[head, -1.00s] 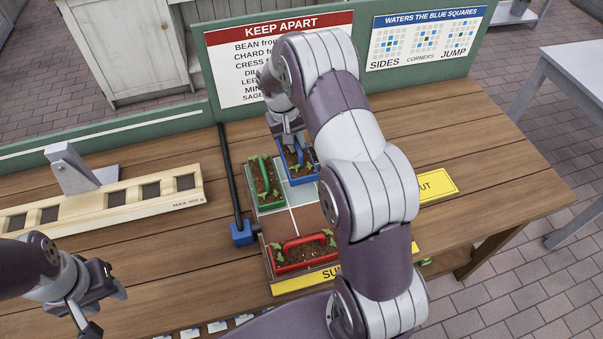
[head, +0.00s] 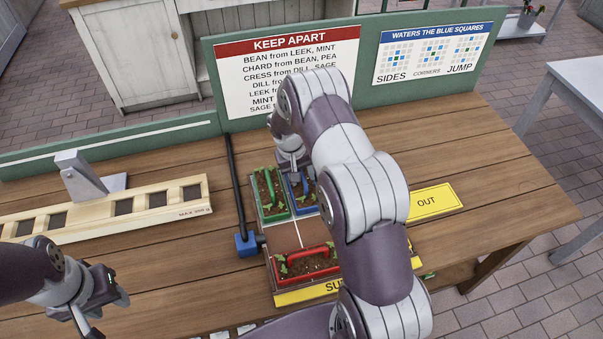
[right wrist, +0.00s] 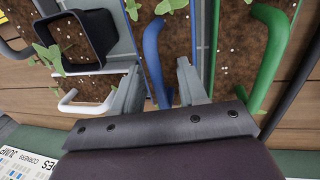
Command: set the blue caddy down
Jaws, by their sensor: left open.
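The blue caddy (head: 311,206), with soil and seedlings, stands in the back row of the tray (head: 285,239), right beside the green caddy (head: 268,203). My arm hides its right part. My right gripper (head: 294,176) is down at its blue handle. In the right wrist view, the gripper's fingers (right wrist: 158,82) stand apart on either side of the blue handle (right wrist: 152,45), with gaps showing. The green handle (right wrist: 268,55) is close on the right. My left gripper (head: 105,312) is open and empty at the lower left, over the table.
A red caddy (head: 306,264) sits at the tray's front. A white-handled caddy (right wrist: 92,107) and a dark square hollow piece (right wrist: 105,35) lie left in the wrist view. A black rod with a blue block (head: 247,243) borders the tray's left. A yellow OUT plate (head: 435,201) lies right.

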